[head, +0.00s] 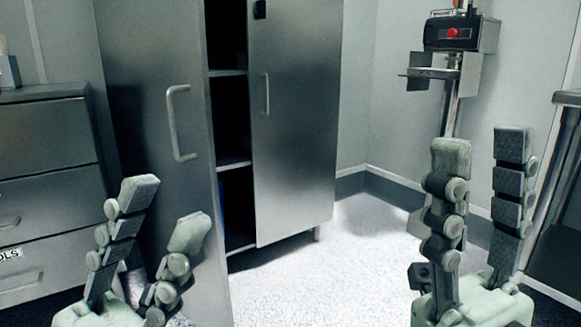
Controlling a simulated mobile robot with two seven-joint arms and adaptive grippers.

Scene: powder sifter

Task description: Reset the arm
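My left gripper (163,208) is at the lower left, with its two fingers apart and nothing between them. It shows in front of the cabinet's left door (160,70). My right gripper (481,145) is at the lower right, with its fingers upright, spread apart and empty. Both grippers point upward in the picture. The tall metal cabinet (232,73) stands behind them with its left door swung open toward me. Its right door (292,130) looks closed or nearly so.
A grey drawer unit (45,135) stands at the left. A machine with a red button (462,34) stands on a post at the back right. A dark rack or table (560,215) is at the right edge. The pale floor (330,275) between the grippers is clear.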

